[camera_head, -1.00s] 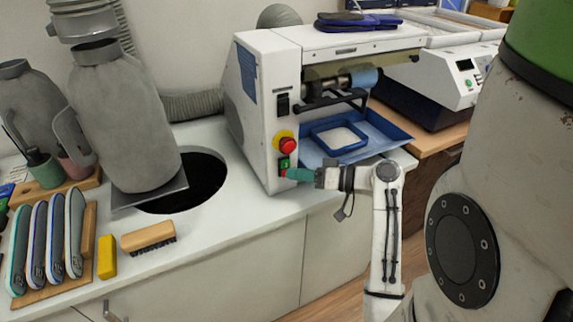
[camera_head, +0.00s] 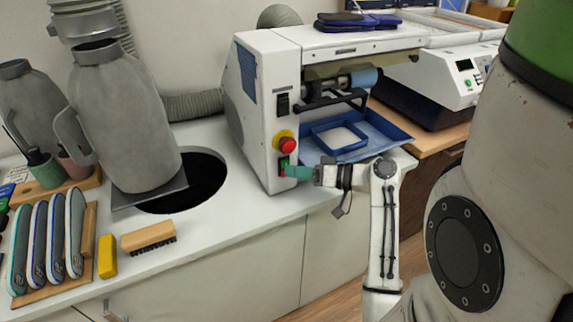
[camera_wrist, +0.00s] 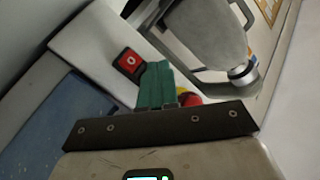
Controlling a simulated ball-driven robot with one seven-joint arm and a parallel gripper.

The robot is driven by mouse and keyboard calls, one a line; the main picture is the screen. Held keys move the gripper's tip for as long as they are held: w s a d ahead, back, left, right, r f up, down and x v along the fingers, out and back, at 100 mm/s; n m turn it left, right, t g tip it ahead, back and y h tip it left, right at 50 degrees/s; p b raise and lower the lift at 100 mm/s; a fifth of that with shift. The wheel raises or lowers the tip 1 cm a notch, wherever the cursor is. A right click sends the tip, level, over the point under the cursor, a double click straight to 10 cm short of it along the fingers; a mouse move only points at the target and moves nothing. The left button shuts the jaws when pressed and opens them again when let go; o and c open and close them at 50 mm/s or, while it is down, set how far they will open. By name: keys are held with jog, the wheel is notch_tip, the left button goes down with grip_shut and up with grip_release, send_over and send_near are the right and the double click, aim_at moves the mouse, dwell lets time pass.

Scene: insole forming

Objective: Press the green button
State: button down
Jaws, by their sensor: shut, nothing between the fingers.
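The green button (camera_head: 285,161) is on the front panel of the white machine (camera_head: 262,150), below the red mushroom button (camera_head: 287,144). My gripper (camera_head: 288,171) has teal fingers that are shut and empty. Their tips are at the switch, right at the green button's lower edge; I cannot tell whether they touch it. In the wrist view the closed fingers (camera_wrist: 154,84) point at the switch, whose red part (camera_wrist: 129,62) shows to their left. The green part is hidden behind the fingers there. The red mushroom button (camera_wrist: 189,98) is partly covered, to their right.
A blue tray (camera_head: 390,127) juts from the machine just above my wrist. The white counter (camera_head: 230,222) holds a wooden brush (camera_head: 148,238), a yellow block (camera_head: 107,257) and several insoles (camera_head: 40,235).

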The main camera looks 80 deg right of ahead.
jog(key=shift+w+d+r, duration=0.1)
jog(key=shift+w+d, duration=0.1)
jog(key=shift+w, duration=0.3)
jog(key=shift+w+a+r, duration=0.1)
jog(key=shift+w+a, duration=0.05)
jog(key=shift+w, duration=0.05)
dwell(0.4)
dwell(0.4)
jog(key=shift+s, duration=0.15)
jog(key=shift+s+a+f+p, duration=0.15)
jog(key=shift+s+a+p, duration=0.15)
jog(key=shift+s+a, duration=0.65)
jog(key=shift+s+a+f+p, duration=0.15)
jog(key=shift+s+a+p, duration=0.1)
jog(key=shift+s+a, duration=0.7)
jog(key=shift+s+d, duration=0.1)
